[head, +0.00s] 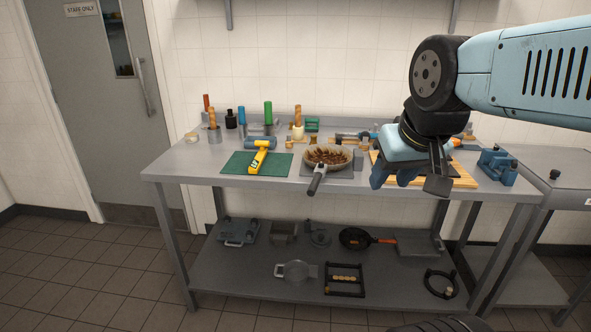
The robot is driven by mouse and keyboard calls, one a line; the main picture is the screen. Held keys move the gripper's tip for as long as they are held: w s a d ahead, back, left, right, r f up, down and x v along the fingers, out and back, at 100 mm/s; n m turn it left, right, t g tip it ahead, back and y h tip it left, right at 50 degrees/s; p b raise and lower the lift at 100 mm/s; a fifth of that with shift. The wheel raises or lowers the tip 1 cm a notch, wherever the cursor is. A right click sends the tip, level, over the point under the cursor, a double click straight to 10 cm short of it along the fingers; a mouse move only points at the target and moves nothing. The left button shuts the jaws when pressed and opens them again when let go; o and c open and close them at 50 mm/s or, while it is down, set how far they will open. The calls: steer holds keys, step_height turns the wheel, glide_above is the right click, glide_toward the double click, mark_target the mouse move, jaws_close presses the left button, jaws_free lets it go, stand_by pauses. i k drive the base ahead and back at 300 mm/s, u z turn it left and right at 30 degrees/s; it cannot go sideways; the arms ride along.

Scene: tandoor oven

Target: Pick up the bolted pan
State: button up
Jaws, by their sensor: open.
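A round pan (328,157) with a rusty brown inside sits on a grey plate (346,173) at the middle of the steel table. Its dark handle points toward me and overhangs the table's front edge. I cannot make out bolts on it. A second, dark pan (354,238) with an orange handle lies on the lower shelf. My gripper (408,181) is open, to the right of the rusty pan and apart from it. It appears in front of a wooden board and hides part of it; I see nothing between its fingers.
A yellow tool (258,160) lies on a green mat (235,163) to the left. Several upright tools stand along the table's back. A blue clamp-like item (497,167) is at the right. The lower shelf (225,277) holds several metal items. The floor at left is clear.

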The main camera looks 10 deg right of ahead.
mark_target(335, 158)
steer(key=z, duration=0.7)
steer(key=i, duration=0.1)
steer(key=u, duration=2.85)
steer(key=i, duration=0.8)
steer(key=z, duration=1.6)
